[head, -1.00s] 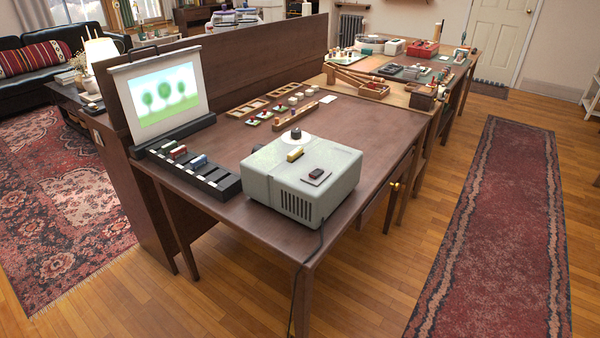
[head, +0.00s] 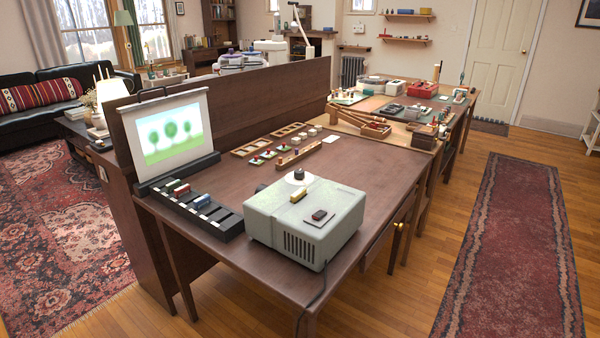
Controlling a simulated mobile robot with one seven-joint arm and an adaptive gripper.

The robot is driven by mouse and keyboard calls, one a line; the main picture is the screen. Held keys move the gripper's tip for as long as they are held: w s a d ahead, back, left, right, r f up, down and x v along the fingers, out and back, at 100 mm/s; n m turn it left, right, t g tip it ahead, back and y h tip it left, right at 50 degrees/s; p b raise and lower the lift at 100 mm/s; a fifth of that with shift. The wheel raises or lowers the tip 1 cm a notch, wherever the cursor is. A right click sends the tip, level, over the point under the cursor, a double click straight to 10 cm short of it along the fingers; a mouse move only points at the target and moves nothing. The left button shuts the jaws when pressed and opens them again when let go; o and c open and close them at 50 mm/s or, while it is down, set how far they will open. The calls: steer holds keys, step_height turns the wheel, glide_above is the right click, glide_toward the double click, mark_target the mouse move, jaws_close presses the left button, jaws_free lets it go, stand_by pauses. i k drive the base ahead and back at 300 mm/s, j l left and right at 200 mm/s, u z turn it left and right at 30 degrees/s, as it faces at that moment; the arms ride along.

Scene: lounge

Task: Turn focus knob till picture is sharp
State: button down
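A grey-green projector (head: 305,228) stands on the near part of the brown desk. On its top are a dark round knob (head: 299,174) on a white disc, a yellow block-like control (head: 298,195) and a dark switch (head: 319,214) on a pale plate. I cannot read any marking that tells which is the focus knob. A small dark round part (head: 261,188) shows at the projector's far left edge. The white screen (head: 168,136) at the desk's left shows three round green trees on green ground, with soft, blurred edges. My gripper is not in view.
A black slotted rack (head: 212,215) with a few coloured blocks lies between screen and projector. Wooden trays (head: 297,156) and small pieces lie farther back on the desk (head: 376,185). A tall panel stands behind. Wood floor is clear right of the desk, beside a red runner (head: 515,240).

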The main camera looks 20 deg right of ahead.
mark_target(299, 174)
steer(key=i+l+z, duration=0.3)
steer(key=i, duration=0.35)
steer(key=i+l+z, duration=0.1)
steer(key=i+z, duration=0.2)
steer(key=i, duration=0.35)
